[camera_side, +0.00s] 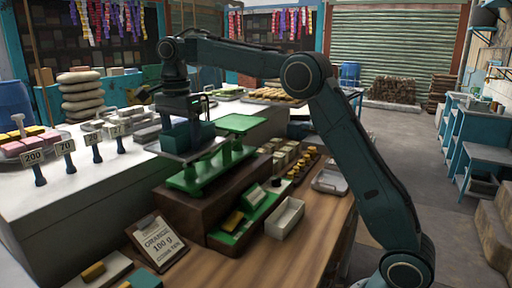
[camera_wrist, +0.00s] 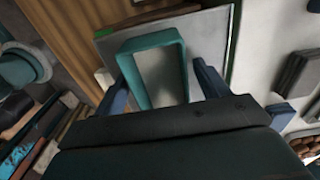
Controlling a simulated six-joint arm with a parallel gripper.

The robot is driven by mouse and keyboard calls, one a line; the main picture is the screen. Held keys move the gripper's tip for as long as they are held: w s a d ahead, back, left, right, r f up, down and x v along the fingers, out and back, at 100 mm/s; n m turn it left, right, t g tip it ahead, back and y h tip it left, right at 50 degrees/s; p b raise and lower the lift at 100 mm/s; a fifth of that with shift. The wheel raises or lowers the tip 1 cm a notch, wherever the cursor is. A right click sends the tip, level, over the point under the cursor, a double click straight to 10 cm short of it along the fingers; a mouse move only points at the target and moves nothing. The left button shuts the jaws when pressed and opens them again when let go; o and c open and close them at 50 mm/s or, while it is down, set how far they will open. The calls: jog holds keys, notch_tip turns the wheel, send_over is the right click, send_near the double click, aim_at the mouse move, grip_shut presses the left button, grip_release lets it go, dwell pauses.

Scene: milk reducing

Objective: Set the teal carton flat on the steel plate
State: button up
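The teal carton (camera_side: 198,136) is directly below my gripper (camera_side: 183,120) and over the steel plate (camera_side: 168,151) of the green balance scale. In the side view its underside seems to meet the plate, but I cannot tell for certain. In the wrist view the carton (camera_wrist: 158,92) shows a teal rim around a pale grey face, with the plate (camera_wrist: 212,35) behind it. My gripper (camera_wrist: 163,72) has one blue finger on each side of the carton. A narrow gap shows beside the right finger; the left finger overlaps the carton's edge. Contact there is unclear.
The scale's other pan (camera_side: 240,123) is green and stands to the right. A white open box (camera_side: 285,218), a green tray of weights (camera_side: 238,228) and a sign (camera_side: 157,242) are in front. Price tags (camera_side: 67,153) stand on the left counter.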

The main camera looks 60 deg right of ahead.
jog(key=shift+r, duration=0.2)
dwell(0.3)
jog(key=shift+r, duration=3.7)
